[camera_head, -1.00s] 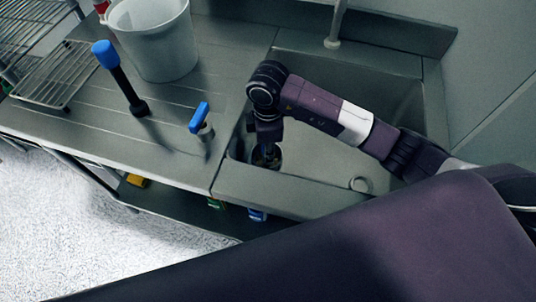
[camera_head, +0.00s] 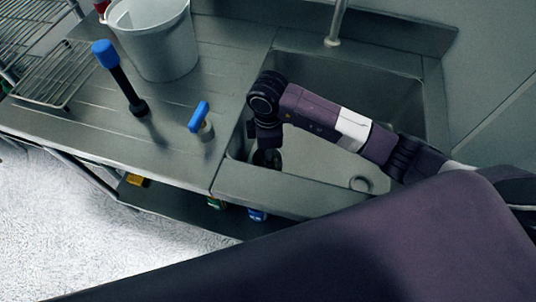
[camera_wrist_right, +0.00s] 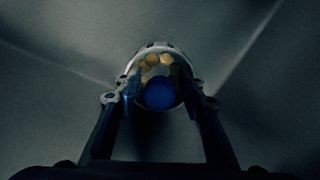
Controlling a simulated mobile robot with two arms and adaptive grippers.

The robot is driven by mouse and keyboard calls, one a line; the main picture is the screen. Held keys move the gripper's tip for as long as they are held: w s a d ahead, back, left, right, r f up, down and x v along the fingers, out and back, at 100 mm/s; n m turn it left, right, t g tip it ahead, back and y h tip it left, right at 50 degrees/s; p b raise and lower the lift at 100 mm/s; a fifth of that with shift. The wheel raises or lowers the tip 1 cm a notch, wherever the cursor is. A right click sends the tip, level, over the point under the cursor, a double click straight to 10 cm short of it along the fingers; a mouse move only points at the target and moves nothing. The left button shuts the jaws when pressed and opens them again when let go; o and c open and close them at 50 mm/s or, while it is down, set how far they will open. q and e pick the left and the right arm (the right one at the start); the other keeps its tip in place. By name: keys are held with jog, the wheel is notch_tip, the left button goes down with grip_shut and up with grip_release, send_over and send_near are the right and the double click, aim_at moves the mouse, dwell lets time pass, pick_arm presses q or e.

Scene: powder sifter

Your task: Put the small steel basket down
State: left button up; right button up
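The small steel basket (camera_wrist_right: 170,48) is at the fingertips of my right gripper (camera_wrist_right: 158,98) in the right wrist view. It has a perforated rim and holds several yellowish round pieces and a dark blue ball (camera_wrist_right: 160,94). One finger lies on each side of the basket, and both seem to touch it. In the head view my right gripper (camera_head: 266,158) points down inside the left part of the sink (camera_head: 315,160), near its front left corner. The basket is hard to make out there, and I cannot tell whether it touches the sink floor. My left gripper is not in view.
The sink walls are close to my right gripper at left and front. A blue-handled tool (camera_head: 199,117), a black tool with a blue top (camera_head: 118,78), a grey bucket (camera_head: 157,40) and a wire rack (camera_head: 62,75) stand on the drainboard (camera_head: 170,150).

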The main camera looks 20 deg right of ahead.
notch_tip(320, 180, up, 12)
jog(key=shift+r, duration=0.2)
dwell(0.6)
